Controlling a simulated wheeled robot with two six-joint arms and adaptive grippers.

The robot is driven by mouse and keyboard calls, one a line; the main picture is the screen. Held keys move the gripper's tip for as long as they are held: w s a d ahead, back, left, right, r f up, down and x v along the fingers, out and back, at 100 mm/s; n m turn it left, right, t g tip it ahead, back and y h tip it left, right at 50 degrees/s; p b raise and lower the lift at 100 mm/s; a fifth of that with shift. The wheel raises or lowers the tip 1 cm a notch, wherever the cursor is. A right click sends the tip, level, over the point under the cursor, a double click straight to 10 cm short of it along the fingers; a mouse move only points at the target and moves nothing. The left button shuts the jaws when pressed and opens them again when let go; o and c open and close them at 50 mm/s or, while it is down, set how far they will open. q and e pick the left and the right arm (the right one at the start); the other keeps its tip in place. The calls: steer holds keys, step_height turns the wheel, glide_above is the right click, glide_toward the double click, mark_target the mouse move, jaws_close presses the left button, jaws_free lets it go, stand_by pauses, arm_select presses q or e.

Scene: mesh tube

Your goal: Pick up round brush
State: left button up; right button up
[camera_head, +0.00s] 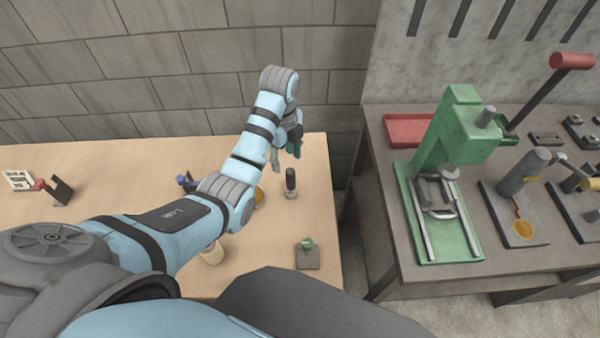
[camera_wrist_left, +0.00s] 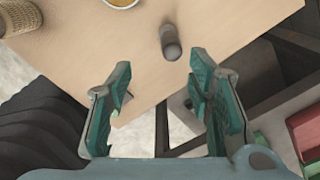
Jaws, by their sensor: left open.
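The round brush appears to be the small upright piece with a dark handle and pale base (camera_head: 291,183) on the wooden table near its right edge. In the left wrist view it shows from above as a dark rounded cylinder (camera_wrist_left: 170,42), beyond the fingertips and between their lines. My left gripper (camera_head: 285,152) is open and empty, above and behind the brush in the head view. Its two green fingers are spread wide in the left wrist view (camera_wrist_left: 161,75) and do not touch the brush. My right gripper is not in view.
A yellow-filled dish (camera_wrist_left: 120,3) and a woven cylinder (camera_wrist_left: 20,16) stand near the brush. A small dark block with a green top (camera_head: 307,256) is nearer the front. A gap separates the wooden table (camera_head: 322,215) from the grey bench with a green press (camera_head: 455,135).

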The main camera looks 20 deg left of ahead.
mark_target(288, 173)
arm_select(q)
steer(key=shift+w+r+m, duration=0.25)
steer(key=shift+w+m, duration=0.25)
steer(key=shift+w, duration=0.4)
steer(key=shift+w+f+b, duration=0.25)
steer(key=shift+f+b, duration=0.4)
steer(key=shift+b, duration=0.3)
steer(key=shift+s+f+b, duration=0.25)
steer(key=shift+f+b, duration=0.45)
steer(key=shift+f, duration=0.35)
steer(key=f, duration=0.2)
steer(key=s+f, duration=0.1)
steer(key=f, duration=0.1)
steer(key=shift+s+d+f, duration=0.1)
steer(key=shift+s+d, duration=0.05)
steer(key=f, duration=0.3)
steer(key=w+f+b, duration=0.1)
steer(key=f, duration=0.2)
steer(key=shift+w+d, duration=0.15)
steer(key=shift+r, duration=0.15)
steer(key=shift+c, duration=0.4)
jaws_close()
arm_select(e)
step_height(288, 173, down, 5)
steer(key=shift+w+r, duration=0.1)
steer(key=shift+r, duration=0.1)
